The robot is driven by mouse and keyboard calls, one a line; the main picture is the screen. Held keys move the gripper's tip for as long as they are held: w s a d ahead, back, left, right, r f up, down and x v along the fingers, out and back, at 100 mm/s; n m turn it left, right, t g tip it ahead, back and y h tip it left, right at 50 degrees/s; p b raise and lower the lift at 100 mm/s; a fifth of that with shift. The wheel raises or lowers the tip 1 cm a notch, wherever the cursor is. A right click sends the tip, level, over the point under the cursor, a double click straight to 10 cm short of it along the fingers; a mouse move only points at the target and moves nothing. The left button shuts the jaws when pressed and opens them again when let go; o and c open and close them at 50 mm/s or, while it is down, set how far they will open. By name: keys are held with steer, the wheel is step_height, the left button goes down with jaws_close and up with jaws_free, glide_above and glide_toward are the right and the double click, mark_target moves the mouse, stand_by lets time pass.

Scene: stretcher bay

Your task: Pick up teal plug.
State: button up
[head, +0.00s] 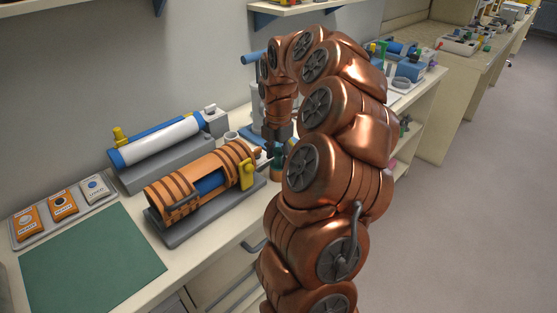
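My gripper (278,148) is a small dark grey shape at the end of my copper-coloured arm. It points down over the bench, right of the orange banded cylinder. A small dark teal piece (278,161), which may be the teal plug, shows just below the gripper, close to its fingertips. I cannot tell whether the fingers touch it. My arm hides the area to its right, and the fingers are too small and dark to read as open or shut.
An orange banded cylinder (215,170) with a yellow clamp (246,174) lies on a grey base beside my gripper. Behind it is a white-and-blue cylinder (160,140). A tray of pouches (76,200) stands left. The green mat (90,262) is bare.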

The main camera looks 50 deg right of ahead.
jaws_close()
stand_by(0.4)
